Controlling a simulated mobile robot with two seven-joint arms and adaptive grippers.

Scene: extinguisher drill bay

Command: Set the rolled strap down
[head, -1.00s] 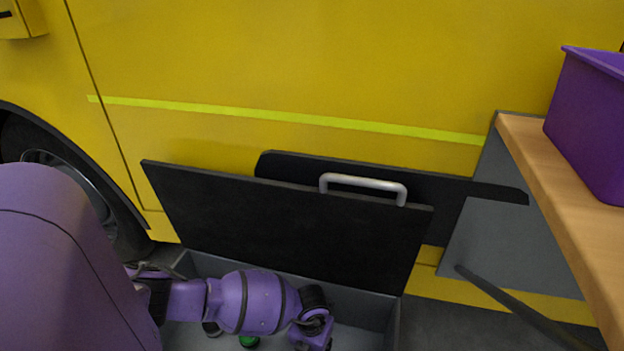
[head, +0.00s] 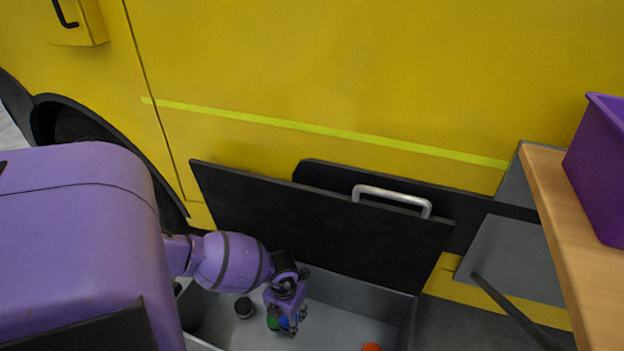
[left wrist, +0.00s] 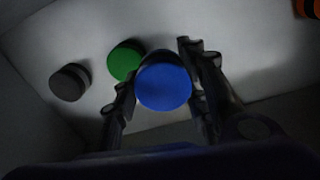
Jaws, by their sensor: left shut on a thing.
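The blue rolled strap (left wrist: 163,87) is a short round roll, its flat blue face toward the left wrist camera. My left gripper (left wrist: 163,72) is shut on it, one finger on each side. In the head view the left gripper (head: 288,322) points down inside the grey open locker (head: 345,290), with a little of the blue roll (head: 284,323) showing. A green roll (left wrist: 126,62) stands right beside the blue one; whether they touch I cannot tell. Whether the blue roll rests on the locker floor is also unclear. My right gripper is out of view.
A dark grey roll (left wrist: 69,82) lies left of the green one. An orange thing (head: 371,347) lies farther right, with bare floor between. A black lid panel (head: 310,215) stands behind the locker. A wooden shelf (head: 570,245) with a purple bin (head: 603,170) is at right.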

